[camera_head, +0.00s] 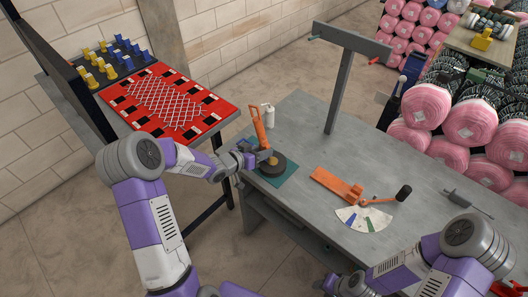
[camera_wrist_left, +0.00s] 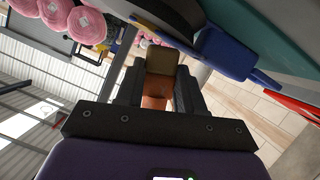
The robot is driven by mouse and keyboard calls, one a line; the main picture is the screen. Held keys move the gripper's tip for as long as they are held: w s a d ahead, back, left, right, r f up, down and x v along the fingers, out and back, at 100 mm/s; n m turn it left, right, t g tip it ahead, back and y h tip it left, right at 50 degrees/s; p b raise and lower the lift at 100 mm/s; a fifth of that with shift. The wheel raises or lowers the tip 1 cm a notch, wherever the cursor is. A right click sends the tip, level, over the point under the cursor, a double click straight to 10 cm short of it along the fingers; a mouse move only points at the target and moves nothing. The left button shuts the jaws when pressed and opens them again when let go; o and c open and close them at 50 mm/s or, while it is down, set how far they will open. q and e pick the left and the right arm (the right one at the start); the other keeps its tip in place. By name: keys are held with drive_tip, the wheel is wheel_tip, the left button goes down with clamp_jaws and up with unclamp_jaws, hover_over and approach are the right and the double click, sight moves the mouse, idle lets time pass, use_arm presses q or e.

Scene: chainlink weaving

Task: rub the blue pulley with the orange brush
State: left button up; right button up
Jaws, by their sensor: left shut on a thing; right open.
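My left gripper (camera_head: 258,157) is shut on the orange brush (camera_head: 258,129), whose handle sticks up at a tilt. In the left wrist view the brush's orange body (camera_wrist_left: 155,100) sits between the fingers, with its tan end (camera_wrist_left: 161,60) beyond them. A dark round wheel (camera_head: 277,170), apparently the pulley, lies on a green mat just beside the gripper. In the left wrist view its blue parts (camera_wrist_left: 225,55) are close to the brush's tan end; I cannot tell whether they touch. My right gripper (camera_head: 332,285) is low in the head view, open, away from both.
A white bottle (camera_head: 268,115) stands behind the brush. An orange tool (camera_head: 337,184), a fan of cards (camera_head: 362,218) and a grey post (camera_head: 340,90) are on the grey table (camera_head: 420,170). A red board (camera_head: 165,100) lies on the left table. The grey table's right part is mostly clear.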

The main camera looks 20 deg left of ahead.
use_arm(q)
drive_tip(key=shift+w+a+p, duration=0.15)
drive_tip(key=shift+a+p, duration=0.4)
drive_tip(key=shift+a, duration=0.05)
drive_tip(key=shift+w+a+f+p, duration=0.1)
drive_tip(key=shift+w+a+p, duration=0.15)
drive_tip(key=shift+a+p, duration=0.3)
drive_tip(key=shift+a+f, duration=0.1)
drive_tip(key=shift+a, duration=0.2)
drive_tip(key=shift+d, duration=0.15)
